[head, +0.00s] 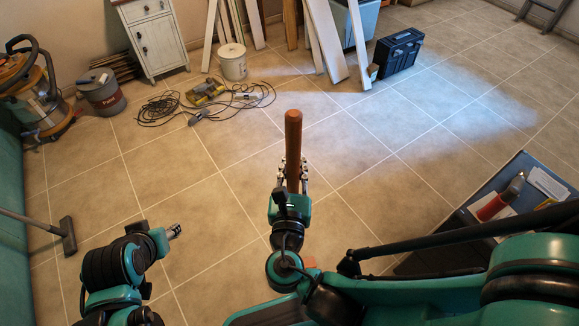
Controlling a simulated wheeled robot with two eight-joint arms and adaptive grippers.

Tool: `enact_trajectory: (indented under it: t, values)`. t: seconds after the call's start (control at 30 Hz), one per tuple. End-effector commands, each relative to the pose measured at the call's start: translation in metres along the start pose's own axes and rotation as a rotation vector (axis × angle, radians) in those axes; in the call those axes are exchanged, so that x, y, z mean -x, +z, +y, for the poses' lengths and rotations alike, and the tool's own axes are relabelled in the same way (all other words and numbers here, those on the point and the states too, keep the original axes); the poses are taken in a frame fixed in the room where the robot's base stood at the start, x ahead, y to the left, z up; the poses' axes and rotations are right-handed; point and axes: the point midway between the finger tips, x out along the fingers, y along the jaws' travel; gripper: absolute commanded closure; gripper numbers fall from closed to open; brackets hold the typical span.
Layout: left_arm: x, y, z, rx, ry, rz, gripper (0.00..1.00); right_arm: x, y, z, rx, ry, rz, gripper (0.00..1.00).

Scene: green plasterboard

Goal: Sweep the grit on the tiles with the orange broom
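An orange-brown broom handle (292,135) stands up in the middle of the head view, its rounded end toward the far side. My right gripper (292,176) has its fingers on both sides of the handle and is shut on it. A small orange patch shows beside the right wrist lower down; I cannot tell whether it is part of the broom. The broom's bristles are hidden behind my arm. My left gripper (174,231) is over the tiles (215,240) to the left, apart from the broom; its finger opening is too small to judge. I cannot make out grit on the tiles.
A vacuum cleaner (30,85) and grey bucket (102,92) stand far left, a floor nozzle (68,236) nearer. Cables (160,108), a white bucket (232,62), boards (325,40) and a black case (398,52) lie beyond. A grey cart (470,215) stands right. The middle floor is clear.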

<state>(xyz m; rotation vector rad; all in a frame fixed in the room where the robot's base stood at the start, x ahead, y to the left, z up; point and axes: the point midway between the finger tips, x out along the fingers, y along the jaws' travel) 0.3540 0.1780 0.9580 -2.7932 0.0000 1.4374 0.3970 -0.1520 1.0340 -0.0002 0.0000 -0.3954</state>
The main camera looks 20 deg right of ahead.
Motion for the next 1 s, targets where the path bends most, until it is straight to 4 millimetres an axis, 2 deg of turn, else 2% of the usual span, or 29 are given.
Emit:
enact_trajectory:
  t: [0.03,1.0]
  values:
    - [-0.002,0.001,0.000,0.000,0.000,0.000,0.57,0.005,-0.009,-0.021,0.001,-0.003,-0.002,1.00]
    - [-0.021,0.015,0.000,0.000,0.000,0.000,0.57,-0.102,-0.009,0.018,-0.003,0.001,0.002,1.00]
